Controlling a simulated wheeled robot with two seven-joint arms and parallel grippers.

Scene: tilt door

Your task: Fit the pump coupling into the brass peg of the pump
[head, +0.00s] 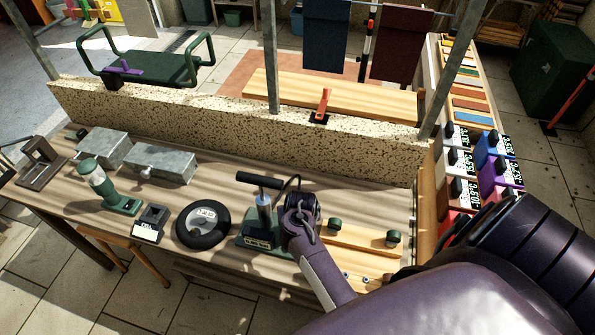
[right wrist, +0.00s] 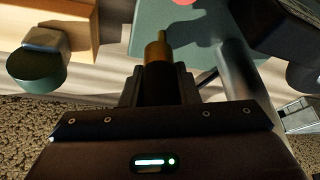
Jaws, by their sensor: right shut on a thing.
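The pump (head: 262,218) stands on the bench, with a green base, a silver barrel and a black T-handle. Its green base also shows in the right wrist view (right wrist: 182,22). My right gripper (head: 301,212) is just right of the pump. In the right wrist view it (right wrist: 158,85) is shut on the dark pump coupling (right wrist: 157,72), which has a brass-coloured end (right wrist: 156,53). The thin brass peg (right wrist: 162,37) appears directly in line with that end. I cannot tell whether they touch or are joined. A dark hose arches above the pump. My left gripper is out of view.
A wooden board with green knobs (head: 350,240) lies right of the pump. A black wheel (head: 203,224) lies to its left, then a green lantern-like item (head: 105,188) and grey metal boxes (head: 160,163). A speckled stone ledge (head: 230,125) runs behind.

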